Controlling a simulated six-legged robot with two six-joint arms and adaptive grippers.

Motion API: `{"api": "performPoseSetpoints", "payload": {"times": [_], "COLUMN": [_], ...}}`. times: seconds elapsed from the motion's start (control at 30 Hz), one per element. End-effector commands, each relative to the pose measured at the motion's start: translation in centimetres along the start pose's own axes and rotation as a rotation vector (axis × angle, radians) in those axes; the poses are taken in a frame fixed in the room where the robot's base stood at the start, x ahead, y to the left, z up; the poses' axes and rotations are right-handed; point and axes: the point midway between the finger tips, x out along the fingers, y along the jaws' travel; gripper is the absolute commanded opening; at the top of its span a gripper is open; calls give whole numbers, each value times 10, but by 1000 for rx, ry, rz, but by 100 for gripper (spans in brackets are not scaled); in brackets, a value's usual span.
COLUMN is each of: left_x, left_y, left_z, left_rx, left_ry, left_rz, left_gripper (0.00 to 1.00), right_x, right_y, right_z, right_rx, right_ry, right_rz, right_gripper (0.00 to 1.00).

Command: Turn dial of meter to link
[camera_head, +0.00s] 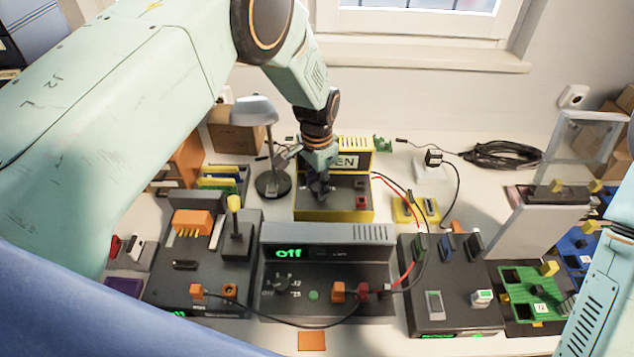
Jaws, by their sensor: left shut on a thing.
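The meter (347,212) is a yellow-edged box with a dark face, at the middle of the table. Its raised back panel carries a pale display (348,162) that reads "EN" at its visible end; my arm hides the rest. My left gripper (318,192) reaches down onto the left part of the meter's face and is shut on its dial, which is mostly hidden under the fingers. I cannot read the dial's pointer or marks.
In front of the meter stands a grey unit (326,236) with a green "off" display and its own knob (283,285). A desk lamp (272,183) stands close to the left. Dark modules flank the unit. A cable coil (502,155) lies at the back right.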

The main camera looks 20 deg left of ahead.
Motion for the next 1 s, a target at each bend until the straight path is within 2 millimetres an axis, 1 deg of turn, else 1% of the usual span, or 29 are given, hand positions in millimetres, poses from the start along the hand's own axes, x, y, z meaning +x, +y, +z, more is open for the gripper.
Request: {"api": "performPoseSetpoints", "payload": {"times": [0.3, 0.33, 0.6, 0.87, 0.93, 1.0], "left_x": [-2, -2, -1, -1, -4, -10], "left_y": [-1, -1, 0, 0, 0, -1], "left_z": [-1, -1, -1, 0, -1, -1], "left_rx": [5, 5, 3, 2, 2, 2], "left_ry": [3, 3, 1, 0, 1, 3], "left_rz": [-4, -4, -2, -1, -2, -3], "left_gripper": [0, 32, 54, 54, 54, 54], "right_x": [0, 0, 0, 0, 0, 0], "right_y": [0, 0, 0, 0, 0, 0], "right_z": [0, 0, 0, 0, 0, 0], "right_rx": [0, 0, 0, 0, 0, 0], "right_ry": [0, 0, 0, 0, 0, 0], "right_rz": [0, 0, 0, 0, 0, 0], "right_gripper": [0, 0, 0, 0, 0, 0]}}
